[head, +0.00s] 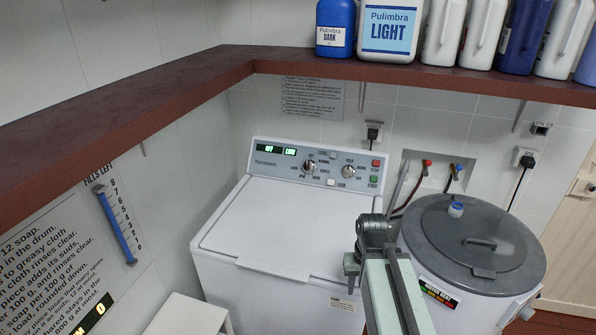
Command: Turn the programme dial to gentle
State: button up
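The white top-loading washing machine (280,235) stands in the middle, lid down. Its sloped back panel (262,168) carries two round dials. The left dial (310,167) has several words around it, seemingly including NORMAL and GENTLE; its pointer direction is too small to tell. The right dial (347,171) has fewer words around it. A green-lit display (276,151) at the panel's left seems to read OFF and LOW. My gripper (351,268) is in front of the machine's right front edge, well apart from the dials. Its fingers are too small and dark to tell if open.
Red STOP (375,163) and green START (373,180) buttons sit at the panel's right end. A grey-lidded tub (470,245) stands right of my arm. A brown shelf (300,66) with several bottles runs above the panel. A white stool (187,315) is at the lower left.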

aim_at(309, 166)
jog(key=u, duration=0.2)
jog(key=i, duration=1)
jog(key=u, duration=0.05)
